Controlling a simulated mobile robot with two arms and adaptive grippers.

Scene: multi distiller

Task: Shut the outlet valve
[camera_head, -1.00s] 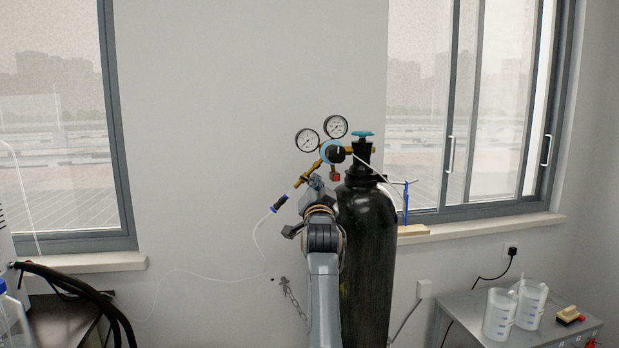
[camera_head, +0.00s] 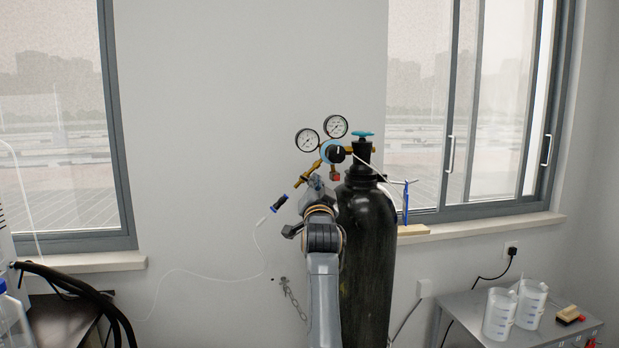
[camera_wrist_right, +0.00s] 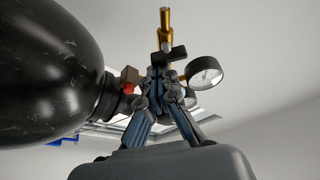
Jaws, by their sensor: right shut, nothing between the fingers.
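The regulator with two round gauges (camera_head: 307,140) sits at the top of a black gas cylinder (camera_head: 367,235) in the head view. My right gripper (camera_head: 316,182) is at the outlet, just left of the cylinder. In the wrist view its fingertips (camera_wrist_right: 160,76) are together just below the black handle; contact is unclear. My left gripper is out of view.
A turquoise handwheel (camera_head: 363,134) tops the cylinder. A metal table (camera_head: 465,303) with two white beakers (camera_head: 499,315) stands at the right. The wall is close behind.

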